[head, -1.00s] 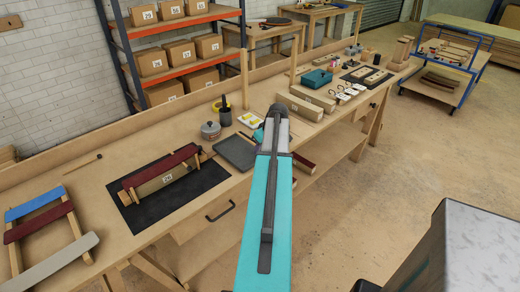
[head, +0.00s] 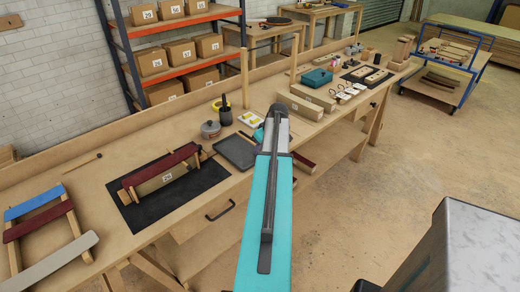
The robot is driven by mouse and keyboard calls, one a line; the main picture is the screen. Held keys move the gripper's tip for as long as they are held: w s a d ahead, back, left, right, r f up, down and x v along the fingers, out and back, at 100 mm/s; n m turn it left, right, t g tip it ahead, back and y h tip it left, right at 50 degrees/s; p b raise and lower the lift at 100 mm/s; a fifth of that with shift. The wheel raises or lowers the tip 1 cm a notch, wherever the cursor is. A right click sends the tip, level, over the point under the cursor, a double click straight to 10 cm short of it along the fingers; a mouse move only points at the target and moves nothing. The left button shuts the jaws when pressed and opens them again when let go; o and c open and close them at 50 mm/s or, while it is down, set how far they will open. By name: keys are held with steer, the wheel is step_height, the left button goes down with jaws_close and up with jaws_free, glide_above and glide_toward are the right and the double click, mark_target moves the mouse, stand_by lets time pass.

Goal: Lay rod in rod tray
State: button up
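My teal arm (head: 265,205) reaches out over the front of the long workbench and ends in a dark rounded joint. My gripper is not visible; the arm may hide it. A thin stick with a dark end (head: 84,165) lies on the left of the bench; I cannot tell if it is the rod. A dark grey, shallow tray-like piece (head: 235,151) lies at the bench's front edge, just left of the arm. It may be the rod tray, and the arm stands close to its right side. No rod shows in it.
A black mat (head: 143,213) holds a wooden form with a dark red strip. A rack of coloured strips (head: 43,232) is at left.

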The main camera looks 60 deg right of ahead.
stand_by(0.4)
steer(key=o, duration=1.2)
steer(key=shift+r+p, duration=1.6)
steer(key=shift+r, duration=1.9)
steer(key=shift+s, duration=0.15)
